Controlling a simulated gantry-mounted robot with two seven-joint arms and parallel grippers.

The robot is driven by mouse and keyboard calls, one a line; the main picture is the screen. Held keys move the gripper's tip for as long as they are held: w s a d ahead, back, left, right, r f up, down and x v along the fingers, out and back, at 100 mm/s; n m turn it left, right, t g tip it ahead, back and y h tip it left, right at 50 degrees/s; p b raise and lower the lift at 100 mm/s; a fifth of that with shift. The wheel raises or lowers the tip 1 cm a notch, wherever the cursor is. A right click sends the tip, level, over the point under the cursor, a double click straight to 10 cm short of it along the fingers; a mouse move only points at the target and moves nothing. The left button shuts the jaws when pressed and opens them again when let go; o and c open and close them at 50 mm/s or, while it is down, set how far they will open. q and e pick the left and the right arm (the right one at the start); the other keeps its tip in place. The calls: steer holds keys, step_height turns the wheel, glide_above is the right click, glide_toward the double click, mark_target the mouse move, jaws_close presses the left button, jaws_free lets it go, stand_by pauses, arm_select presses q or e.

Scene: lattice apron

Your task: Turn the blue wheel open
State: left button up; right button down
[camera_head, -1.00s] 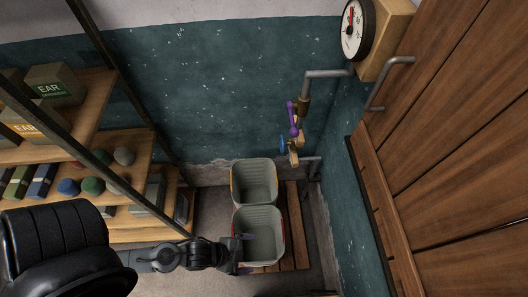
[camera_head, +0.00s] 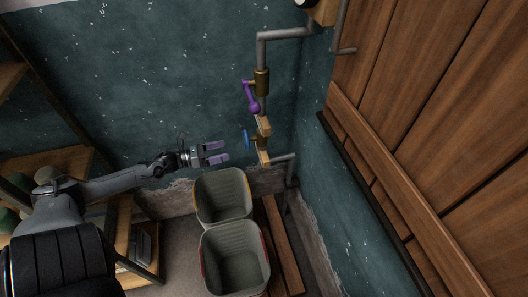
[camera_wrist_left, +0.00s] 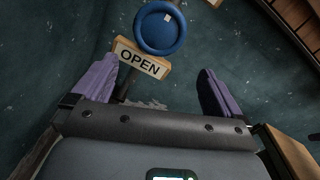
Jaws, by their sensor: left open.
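The blue wheel (camera_head: 246,139) sits on the brass pipe valve by the back wall in the head view, below a purple lever handle (camera_head: 250,97). In the left wrist view the blue wheel (camera_wrist_left: 160,28) is a round ring with a small pale mark, just above a wooden sign (camera_wrist_left: 143,59) reading OPEN. My left gripper (camera_head: 220,153) is open and empty, a short way left of the wheel and slightly below it, not touching it. Its purple fingers (camera_wrist_left: 160,88) spread on either side below the wheel in the wrist view. My right gripper is in no view.
A grey pipe (camera_head: 284,34) runs above the valve. Wooden shelving (camera_head: 60,160) is at the left, and a plank door (camera_head: 440,110) is at the right.

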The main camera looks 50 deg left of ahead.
mark_target(247, 140)
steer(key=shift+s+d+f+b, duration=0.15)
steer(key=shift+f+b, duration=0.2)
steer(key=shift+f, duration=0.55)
arm_select(q)
steer(key=w+d+b, duration=0.1)
steer(key=w, duration=0.2)
steer(key=w+m+b, duration=0.1)
steer(key=w, duration=0.3)
steer(key=w+d+r+m+h+b, duration=0.1)
steer(key=w, duration=0.2)
steer(key=shift+w+d, duration=0.3)
steer(key=shift+w, duration=0.1)
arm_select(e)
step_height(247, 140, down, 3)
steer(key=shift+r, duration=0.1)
arm_select(q)
steer(key=shift+c, duration=0.3)
steer(key=c, duration=0.6)
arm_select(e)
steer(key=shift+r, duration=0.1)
